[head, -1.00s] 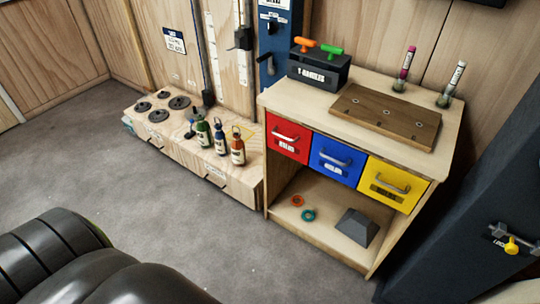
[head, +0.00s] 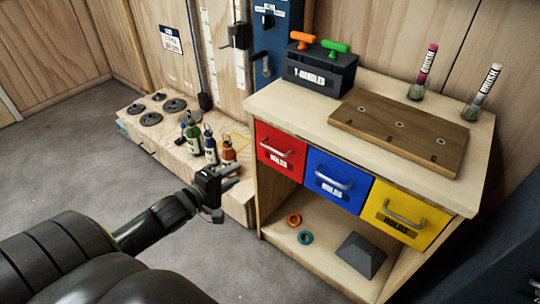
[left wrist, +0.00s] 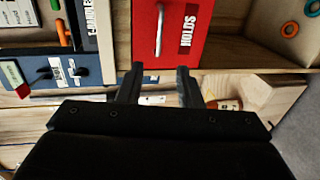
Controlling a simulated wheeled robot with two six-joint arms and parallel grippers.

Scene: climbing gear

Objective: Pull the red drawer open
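The red drawer (head: 281,152) is shut, at the left end of a row of three in the wooden cabinet. Its silver bar handle (head: 276,150) faces me. My left gripper (head: 232,176) is open and empty, left of the red drawer and apart from it. In the left wrist view the red drawer (left wrist: 190,52) and its handle (left wrist: 159,30) lie beyond the fingertips of my open left gripper (left wrist: 158,80). My right gripper is not in view.
A blue drawer (head: 322,190) and a yellow drawer (head: 385,225) sit to the right of the red one. An open shelf with rings and a dark grey block (head: 360,255) is below. Bottles (head: 210,147) stand on the low wooden box at left.

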